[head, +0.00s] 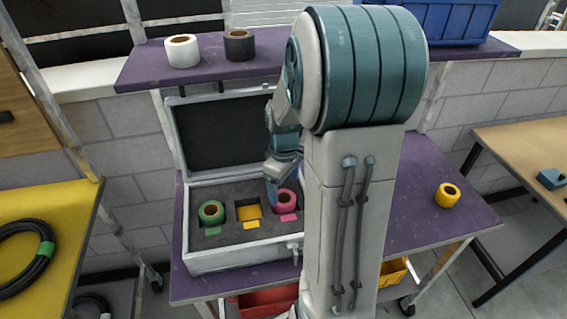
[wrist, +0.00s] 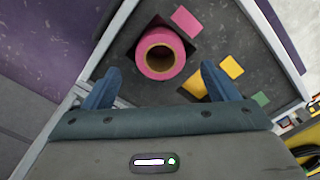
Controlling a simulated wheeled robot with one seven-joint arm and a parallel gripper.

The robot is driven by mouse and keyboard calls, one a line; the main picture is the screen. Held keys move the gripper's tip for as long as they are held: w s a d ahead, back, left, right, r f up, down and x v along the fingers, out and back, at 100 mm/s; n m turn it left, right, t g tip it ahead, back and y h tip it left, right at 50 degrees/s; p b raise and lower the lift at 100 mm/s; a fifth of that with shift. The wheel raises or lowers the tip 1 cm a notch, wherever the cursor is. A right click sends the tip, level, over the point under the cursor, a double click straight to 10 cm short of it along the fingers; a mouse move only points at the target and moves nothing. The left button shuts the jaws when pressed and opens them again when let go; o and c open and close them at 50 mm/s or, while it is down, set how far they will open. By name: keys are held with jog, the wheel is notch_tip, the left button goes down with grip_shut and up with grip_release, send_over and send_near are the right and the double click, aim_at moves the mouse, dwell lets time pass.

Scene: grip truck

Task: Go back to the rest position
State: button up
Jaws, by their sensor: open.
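My gripper (wrist: 162,90) is open in the wrist view, with its two blue fingers apart and nothing between them. The pink tape roll (wrist: 160,53) lies just beyond the fingertips, in a slot of the case's grey foam. In the head view the pink roll (head: 285,201) sits in the right slot beside a pink tag, with my gripper (head: 272,188) right above and left of it. The open case (head: 238,258) stands on the purple table. A green roll (head: 211,213) sits in its left slot. The middle slot (head: 248,212) shows yellow and no roll.
A yellow tape roll (head: 447,195) is on the right of the purple table (head: 425,215). White (head: 182,51) and dark (head: 239,45) rolls and a blue crate (head: 450,22) are on the shelf behind. The raised case lid (head: 222,133) stands close behind my gripper.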

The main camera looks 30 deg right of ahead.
notch_tip(320, 180, up, 10)
jog(key=f, duration=0.1)
jog(key=s+a+r+m+t, duration=0.2)
jog(key=s+a+m, duration=0.3)
jog(key=s+a, duration=0.7)
jog(key=shift+s+a+m+t+b, duration=0.15)
jog(key=shift+s+m+t+b, duration=0.2)
jog(key=shift+t, duration=0.35)
dwell(0.5)
